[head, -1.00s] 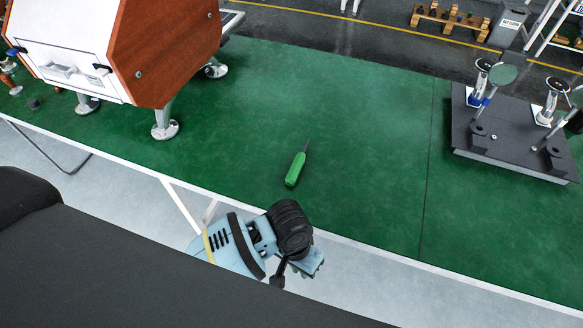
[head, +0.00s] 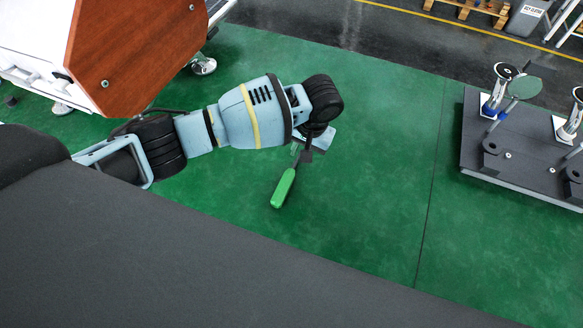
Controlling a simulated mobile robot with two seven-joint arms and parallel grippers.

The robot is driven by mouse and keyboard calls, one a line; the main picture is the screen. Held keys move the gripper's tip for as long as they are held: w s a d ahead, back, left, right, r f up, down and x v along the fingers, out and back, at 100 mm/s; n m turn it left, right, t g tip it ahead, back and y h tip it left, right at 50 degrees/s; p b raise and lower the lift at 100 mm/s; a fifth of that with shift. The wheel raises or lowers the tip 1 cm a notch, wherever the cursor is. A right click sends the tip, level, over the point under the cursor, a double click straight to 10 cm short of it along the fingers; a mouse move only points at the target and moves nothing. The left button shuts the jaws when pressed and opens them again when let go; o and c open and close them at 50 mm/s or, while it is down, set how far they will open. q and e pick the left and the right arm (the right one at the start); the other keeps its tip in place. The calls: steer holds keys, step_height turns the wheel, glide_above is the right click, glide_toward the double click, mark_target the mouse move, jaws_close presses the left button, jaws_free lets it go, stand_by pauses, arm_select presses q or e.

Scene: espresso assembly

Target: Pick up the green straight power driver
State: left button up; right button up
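The green straight power driver (head: 283,189) lies on the green table top in the middle of the head view. Its thick green handle points toward me, and its thin shaft points away. My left gripper (head: 304,154) is over the shaft end of the driver, pointing down toward the table. The wrist above it covers much of the fingers and the driver's tip. I cannot tell whether the fingers are open or touch the shaft. My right gripper is not in view.
A white and red-brown machine (head: 133,55) on metal feet stands at the upper left, near my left arm. A dark grey board (head: 478,158) with portafilter-like parts and stands is at the right. The green table top (head: 390,120) between them is clear.

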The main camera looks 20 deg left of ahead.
mark_target(294, 166)
arm_select(q)
steer(key=shift+a+f, duration=0.25)
steer(key=shift+f, duration=0.9)
steer(key=shift+w+f, duration=0.1)
steer(key=shift+f, duration=0.05)
steer(key=f, duration=0.1)
steer(key=f+b, duration=0.1)
steer(key=f, duration=0.3)
steer(key=shift+a, duration=0.4)
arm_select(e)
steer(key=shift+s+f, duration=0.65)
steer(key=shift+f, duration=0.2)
arm_select(q)
jaws_close()
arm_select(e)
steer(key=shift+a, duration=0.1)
arm_select(q)
steer(key=shift+r, duration=0.1)
